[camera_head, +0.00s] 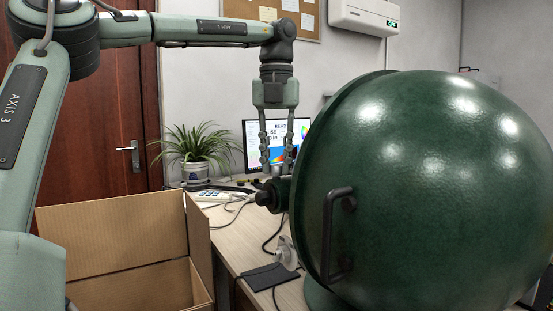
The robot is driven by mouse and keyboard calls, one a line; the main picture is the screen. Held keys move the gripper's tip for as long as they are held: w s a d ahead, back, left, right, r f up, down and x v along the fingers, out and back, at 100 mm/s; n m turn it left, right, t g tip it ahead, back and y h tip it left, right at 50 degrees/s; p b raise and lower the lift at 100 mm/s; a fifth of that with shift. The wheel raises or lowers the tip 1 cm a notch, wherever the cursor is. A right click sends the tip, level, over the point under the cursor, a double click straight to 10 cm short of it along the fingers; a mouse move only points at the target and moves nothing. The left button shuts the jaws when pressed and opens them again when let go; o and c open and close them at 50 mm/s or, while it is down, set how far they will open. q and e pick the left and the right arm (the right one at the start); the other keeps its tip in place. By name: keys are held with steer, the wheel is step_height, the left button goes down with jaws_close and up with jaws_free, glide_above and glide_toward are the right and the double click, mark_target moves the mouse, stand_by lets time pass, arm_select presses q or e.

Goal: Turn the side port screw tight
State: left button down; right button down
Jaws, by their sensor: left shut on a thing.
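A large dark green sphere (440,185) fills the right side of the head view. A short dark side port (268,197) sticks out from its left side. My left gripper (277,172) comes down from above with its fingers pointing at the top of this port. It is shut on the side port screw, which is small and mostly hidden at the fingertips. How far the screw is turned in cannot be told. My right gripper is not in view.
A black handle (334,235) stands out from the sphere's front. An open cardboard box (125,240) is at the lower left. A potted plant (196,145) and a monitor (254,130) stand behind on the desk (236,245), where cables lie.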

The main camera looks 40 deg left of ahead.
mark_target(276, 165)
arm_select(q)
steer(key=m, duration=0.4)
steer(key=shift+m, duration=0.3)
steer(key=m, duration=0.4)
steer(key=shift+a+m, duration=0.1)
steer(key=shift+m, duration=0.2)
steer(key=m, duration=0.4)
steer(key=shift+m, duration=2.4)
steer(key=c, duration=1.6)
jaws_free()
step_height(276, 165, up, 12)
